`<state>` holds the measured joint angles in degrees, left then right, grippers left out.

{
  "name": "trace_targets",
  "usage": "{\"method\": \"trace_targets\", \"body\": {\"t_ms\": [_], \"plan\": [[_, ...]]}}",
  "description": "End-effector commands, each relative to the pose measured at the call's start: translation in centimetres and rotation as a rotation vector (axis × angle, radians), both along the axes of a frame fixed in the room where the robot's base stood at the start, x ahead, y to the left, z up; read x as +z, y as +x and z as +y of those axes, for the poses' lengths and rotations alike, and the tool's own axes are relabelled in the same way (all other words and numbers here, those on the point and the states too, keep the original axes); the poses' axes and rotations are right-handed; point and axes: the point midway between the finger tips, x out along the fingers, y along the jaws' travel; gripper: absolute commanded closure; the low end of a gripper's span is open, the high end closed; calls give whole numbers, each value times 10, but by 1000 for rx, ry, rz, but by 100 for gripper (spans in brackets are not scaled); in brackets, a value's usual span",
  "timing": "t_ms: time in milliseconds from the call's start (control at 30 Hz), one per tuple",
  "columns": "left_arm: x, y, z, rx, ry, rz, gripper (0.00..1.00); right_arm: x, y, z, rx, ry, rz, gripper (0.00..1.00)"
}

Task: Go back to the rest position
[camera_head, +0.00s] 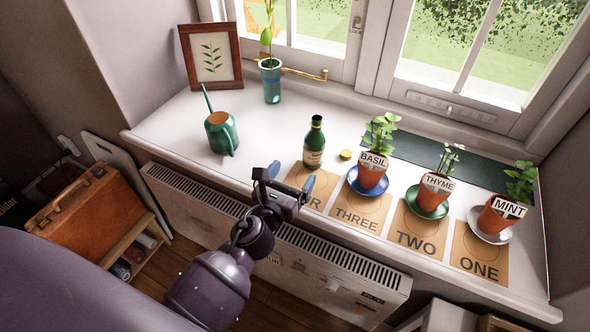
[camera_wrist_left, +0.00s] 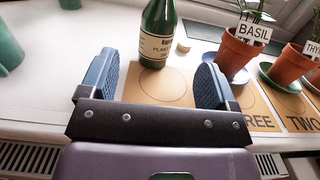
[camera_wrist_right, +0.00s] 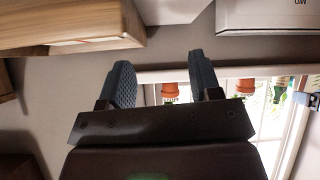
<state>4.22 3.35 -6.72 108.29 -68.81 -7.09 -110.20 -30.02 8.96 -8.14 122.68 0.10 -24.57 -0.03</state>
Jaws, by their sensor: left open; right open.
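My left gripper (camera_head: 291,178) is open and empty over the front of the windowsill, in front of a green bottle (camera_head: 314,143) that stands upright. In the left wrist view the bottle (camera_wrist_left: 157,35) stands beyond the two blue fingers (camera_wrist_left: 157,84), apart from them, behind a card with a drawn circle. My right gripper (camera_wrist_right: 158,82) shows only in its own wrist view. It is open, with nothing between its fingers, and that view appears turned over, with the window and pots in the distance.
Potted basil (camera_head: 373,168), thyme (camera_head: 435,193) and mint (camera_head: 502,213) stand on saucers along the sill. A green watering can (camera_head: 221,133), a picture frame (camera_head: 212,58) and a plant in a teal pot (camera_head: 271,80) are at the left. A radiator (camera_head: 330,269) is below.

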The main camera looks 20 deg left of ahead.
Motion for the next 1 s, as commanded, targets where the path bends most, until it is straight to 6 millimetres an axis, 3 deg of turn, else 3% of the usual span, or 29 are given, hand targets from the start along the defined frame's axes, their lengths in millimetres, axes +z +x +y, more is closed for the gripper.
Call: {"method": "trace_targets", "body": {"t_ms": [567,667,1000], "plan": [[-1,-6,4,6,-71,14,17,4,2,-1,-2,-2,-8,42],[-3,-17,11,17,-224,42,17,11,5,-1,-2,-2,-20,42],[-25,-81,43,138,-1055,172,17,29,7,-1,-5,0,-45,42]]}}
